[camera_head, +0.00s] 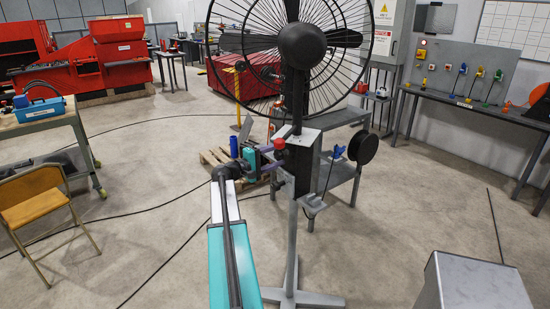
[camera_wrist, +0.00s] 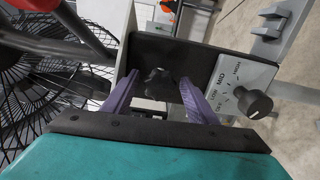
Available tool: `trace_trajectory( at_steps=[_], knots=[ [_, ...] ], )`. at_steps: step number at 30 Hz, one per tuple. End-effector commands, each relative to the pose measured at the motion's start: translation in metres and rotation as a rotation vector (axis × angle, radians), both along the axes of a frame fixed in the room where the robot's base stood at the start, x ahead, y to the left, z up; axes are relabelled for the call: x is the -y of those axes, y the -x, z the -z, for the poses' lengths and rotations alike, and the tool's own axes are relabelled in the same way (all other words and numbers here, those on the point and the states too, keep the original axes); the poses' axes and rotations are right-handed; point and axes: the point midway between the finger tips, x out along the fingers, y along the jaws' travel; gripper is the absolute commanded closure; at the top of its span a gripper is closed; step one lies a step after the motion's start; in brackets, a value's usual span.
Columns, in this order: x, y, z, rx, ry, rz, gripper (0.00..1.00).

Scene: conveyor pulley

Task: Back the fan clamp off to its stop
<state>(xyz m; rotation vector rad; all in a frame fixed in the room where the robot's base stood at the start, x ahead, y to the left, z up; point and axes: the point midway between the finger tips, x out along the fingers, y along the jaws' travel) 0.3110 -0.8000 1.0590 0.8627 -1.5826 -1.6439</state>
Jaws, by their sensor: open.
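The pedestal fan stands in the middle of the head view, with its round cage and dark hub (camera_head: 302,45) on a post (camera_head: 293,235). A red knob (camera_head: 280,144) sits at the post beside my gripper (camera_head: 273,156). In the wrist view my gripper (camera_wrist: 158,80) has its two purple fingers apart. A small dark, knob-like part on a black plate (camera_wrist: 200,62) shows between them; I cannot tell whether they touch it or whether it is the clamp. A red part (camera_wrist: 35,5) with a dark bar shows at the upper left.
A speed dial (camera_wrist: 253,103) marked OFF, LOW, MID, HIGH is just right of the fingers. The fan cage (camera_wrist: 50,85) is close on the left. A grey bench (camera_head: 335,165) stands behind the post.

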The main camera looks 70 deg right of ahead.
Motion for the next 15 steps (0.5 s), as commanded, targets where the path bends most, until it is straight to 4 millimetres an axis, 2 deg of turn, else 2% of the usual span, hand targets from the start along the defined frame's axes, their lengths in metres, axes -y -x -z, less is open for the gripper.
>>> trace_trajectory(
  at_steps=[15],
  knots=[
    [-0.023,-0.015,0.0,0.002,0.002,-0.001,0.47]
  ],
)
